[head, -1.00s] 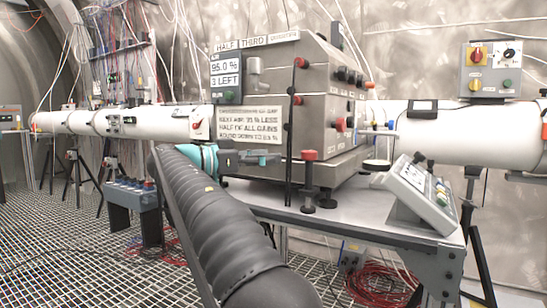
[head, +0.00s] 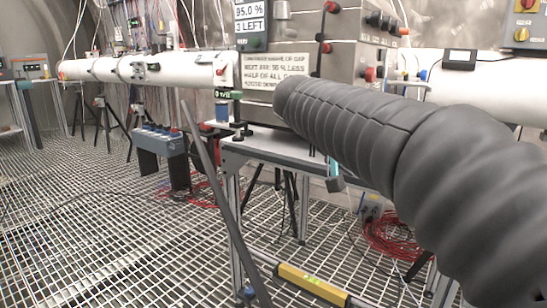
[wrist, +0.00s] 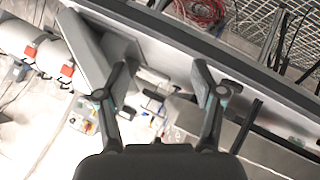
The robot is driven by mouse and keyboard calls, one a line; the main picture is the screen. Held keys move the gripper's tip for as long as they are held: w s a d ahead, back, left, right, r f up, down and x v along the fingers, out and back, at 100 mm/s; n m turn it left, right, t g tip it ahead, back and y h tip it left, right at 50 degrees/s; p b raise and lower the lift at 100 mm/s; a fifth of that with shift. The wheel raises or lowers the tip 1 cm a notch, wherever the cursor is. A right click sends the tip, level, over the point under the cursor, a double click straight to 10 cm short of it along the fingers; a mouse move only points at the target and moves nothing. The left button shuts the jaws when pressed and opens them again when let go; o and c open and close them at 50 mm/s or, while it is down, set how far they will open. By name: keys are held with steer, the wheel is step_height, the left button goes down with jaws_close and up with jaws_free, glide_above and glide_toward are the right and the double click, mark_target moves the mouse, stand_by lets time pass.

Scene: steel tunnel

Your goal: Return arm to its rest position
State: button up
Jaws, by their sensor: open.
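My gripper (wrist: 160,72) shows in the wrist view with its two dark fingers spread wide and nothing between them. Past the fingers lie the grey table (wrist: 122,48) and the steel machine (wrist: 180,122). In the head view my dark ribbed arm reaches across the right side, in front of the table (head: 262,148) and the machine (head: 362,56). The arm hides most of the gripper there, along with much of the tabletop.
A white pipe (head: 185,68) runs along the wall. A yellow level (head: 310,284) lies low by the table frame, with red cables (head: 392,232) behind. The grating at left is mostly open.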

steer(key=s+a+f+n+y+p, duration=0.1)
steer(key=s+f+y, duration=0.3)
steer(key=s+f, duration=0.5)
steer(key=s+a+f+n+y+p, duration=0.1)
steer(key=s+f+n+y+p, duration=0.1)
steer(key=s+f, duration=0.7)
steer(key=s+n+y, duration=0.1)
steer(key=s+y, duration=0.1)
steer(key=s, duration=0.4)
steer(key=shift+s+a+f+y, duration=0.15)
steer(key=shift+a+f+y, duration=0.15)
steer(key=shift+a+y, duration=0.1)
